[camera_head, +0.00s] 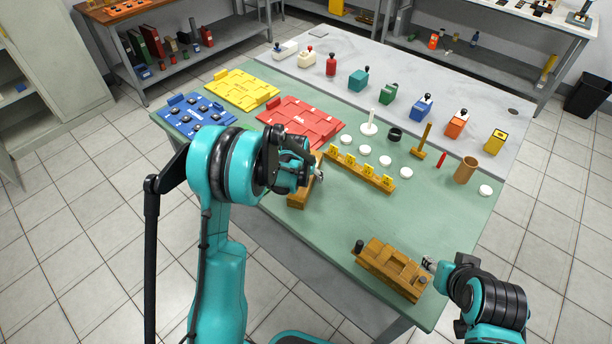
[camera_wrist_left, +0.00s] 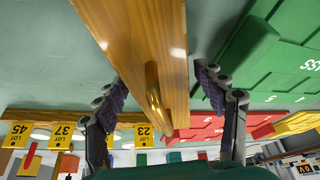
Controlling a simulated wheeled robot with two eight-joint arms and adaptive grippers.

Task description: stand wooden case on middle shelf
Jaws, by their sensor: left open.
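The wooden case (camera_head: 298,198) stands on the green table near its front-left edge, partly hidden by my left arm. A shelf (camera_head: 190,62) under the back-left bench holds binders and small items. Which shelf is the middle one is unclear.
Red panels (camera_head: 300,122), yellow panels (camera_head: 236,90) and a blue panel (camera_head: 196,116) lie behind the case. A wooden strip with yellow lot tags (camera_head: 360,172) is to its right. The block rack (camera_head: 392,268) is at the front right. Tiled floor is clear on the left.

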